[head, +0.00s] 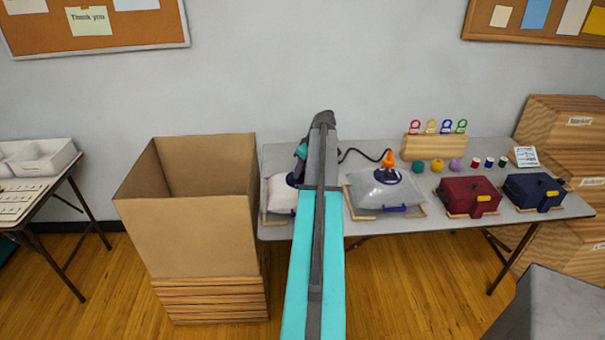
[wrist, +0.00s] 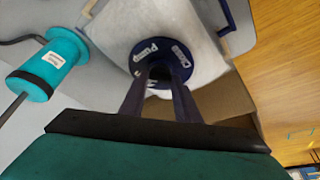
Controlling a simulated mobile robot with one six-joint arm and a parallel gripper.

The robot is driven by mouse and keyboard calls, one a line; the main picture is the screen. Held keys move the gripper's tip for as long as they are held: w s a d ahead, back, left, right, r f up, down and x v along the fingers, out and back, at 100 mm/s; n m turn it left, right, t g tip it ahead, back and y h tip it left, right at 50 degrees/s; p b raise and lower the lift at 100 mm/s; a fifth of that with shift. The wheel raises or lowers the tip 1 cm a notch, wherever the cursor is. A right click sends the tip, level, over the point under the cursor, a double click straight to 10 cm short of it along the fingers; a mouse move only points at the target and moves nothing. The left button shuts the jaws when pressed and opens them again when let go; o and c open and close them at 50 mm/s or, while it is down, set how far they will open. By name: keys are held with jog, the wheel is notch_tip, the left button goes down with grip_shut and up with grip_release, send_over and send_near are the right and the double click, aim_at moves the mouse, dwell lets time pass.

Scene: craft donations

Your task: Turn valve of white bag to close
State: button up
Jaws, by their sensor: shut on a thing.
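The white bag (head: 280,197) lies at the left end of the long table, partly hidden behind my arm in the head view. In the wrist view the white bag (wrist: 190,25) fills the top middle. Its dark blue round valve (wrist: 176,57) carries white lettering, with "Pump" readable on the left and a second word on the right. My gripper (wrist: 158,78) reaches down over the valve, its two fingers close together and shut on the valve's knob. The knob itself is mostly hidden between the fingers.
A teal pump (wrist: 48,65) stands beside the white bag. Red (head: 468,196) and blue (head: 533,192) bags lie rightward. An open cardboard box (head: 190,230) stands left.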

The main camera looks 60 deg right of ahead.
jog(key=m, duration=0.2)
jog(key=m+h+b, duration=0.1)
jog(key=m, duration=0.1)
jog(key=m+g+h, duration=0.1)
jog(key=m, duration=0.1)
jog(key=shift+w+a+m+b, duration=0.15)
jog(key=shift+a+m+b, duration=0.2)
jog(key=shift+m+b, duration=0.05)
jog(key=m, duration=0.2)
jog(key=m+g+h, duration=0.1)
jog(key=m, duration=0.1)
jog(key=m+g+b, duration=0.1)
jog(key=m, duration=0.1)
jog(key=shift+w+a+h, duration=0.1)
jog(key=shift+w+h, duration=0.2)
jog(key=shift+w, duration=0.05)
jog(key=m+g, duration=0.1)
jog(key=m, duration=0.1)
jog(key=m+g+b, duration=0.1)
jog(key=m, duration=0.1)
jog(key=m+g, duration=0.1)
jog(key=m, duration=0.2)
jog(key=shift+w+b, duration=0.4)
jog(key=m, duration=0.2)
jog(key=m+g+y+b, duration=0.1)
jog(key=m, duration=0.1)
jog(key=shift+w+d, duration=0.2)
jog(key=shift+m+g+y+b, duration=0.35)
jog(key=shift+m+g, duration=0.25)
jog(key=shift+m, duration=0.8)
